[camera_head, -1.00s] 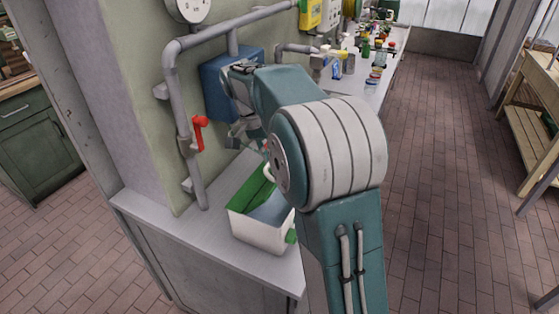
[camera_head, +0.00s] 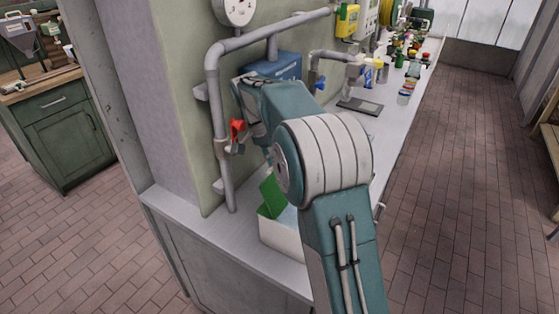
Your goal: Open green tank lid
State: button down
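The tank is a white box (camera_head: 277,238) on the grey counter, partly hidden behind my arm. Its green lid (camera_head: 271,196) stands raised and tilted at the tank's left and back side, and a strip of pale blue interior shows beside it. My gripper (camera_head: 250,125) is above and behind the lid, apart from it, close in the picture to a red valve handle (camera_head: 237,130). My own arm covers much of the gripper, so its fingers and any contact with the handle cannot be made out.
Grey pipes (camera_head: 213,100) and a blue box (camera_head: 277,66) are on the wall behind my arm. Several bottles and jars (camera_head: 405,85) and a dark flat plate (camera_head: 360,105) are farther along the counter. The brick floor at right is clear.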

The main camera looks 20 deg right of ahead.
jog(key=shift+w+a+f, duration=0.35)
jog(key=shift+w+f, duration=0.1)
jog(key=shift+f, duration=0.3)
jog(key=shift+w+a, duration=0.1)
jog(key=c, duration=0.7)
grip_release()
jog(key=shift+w+a, duration=0.1)
jog(key=shift+r, duration=0.15)
